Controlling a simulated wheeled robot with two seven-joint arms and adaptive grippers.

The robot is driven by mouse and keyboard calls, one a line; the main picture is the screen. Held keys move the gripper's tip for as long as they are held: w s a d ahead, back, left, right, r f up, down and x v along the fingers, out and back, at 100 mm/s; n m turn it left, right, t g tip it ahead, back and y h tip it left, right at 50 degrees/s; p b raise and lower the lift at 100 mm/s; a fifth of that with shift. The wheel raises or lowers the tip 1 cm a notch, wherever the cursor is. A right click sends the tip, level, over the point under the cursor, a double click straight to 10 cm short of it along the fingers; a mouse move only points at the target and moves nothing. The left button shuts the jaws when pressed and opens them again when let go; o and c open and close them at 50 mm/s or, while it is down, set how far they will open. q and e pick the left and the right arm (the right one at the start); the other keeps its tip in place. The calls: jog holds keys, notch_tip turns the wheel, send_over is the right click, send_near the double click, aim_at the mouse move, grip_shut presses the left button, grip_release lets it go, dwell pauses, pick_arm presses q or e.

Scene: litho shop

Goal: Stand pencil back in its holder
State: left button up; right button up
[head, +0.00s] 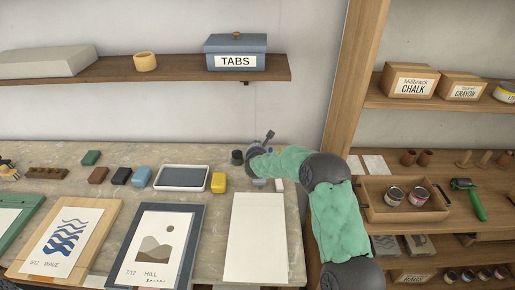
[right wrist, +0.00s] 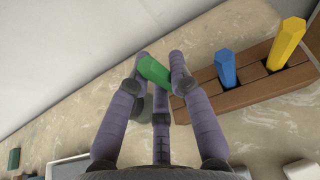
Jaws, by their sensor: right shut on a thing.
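My right gripper (right wrist: 160,63) is shut on a green pencil (right wrist: 154,71), which sits tilted between the fingertips in the right wrist view. A brown wooden holder (right wrist: 205,105) lies just to the right of the fingertips. A blue pencil (right wrist: 226,70) and a yellow pencil (right wrist: 287,45) stand in it. The green pencil is near the holder's left end; I cannot tell how high above the bench it is. In the head view my right gripper (head: 262,147) is at the back right of the bench, and the holder is hidden there. My left gripper is not in view.
A dark round pot (head: 237,157) stands left of the gripper. A blank sheet (head: 255,238) lies in front. A wooden post (head: 350,80) rises to the right.

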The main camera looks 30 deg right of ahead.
dwell(0.3)
jog(key=shift+f+b, duration=1.7)
jog(key=shift+b, duration=0.5)
dwell(1.4)
jog(key=o, duration=0.9)
jog(key=shift+a, duration=0.1)
jog(key=v, duration=1.2)
jog(key=shift+r, duration=0.1)
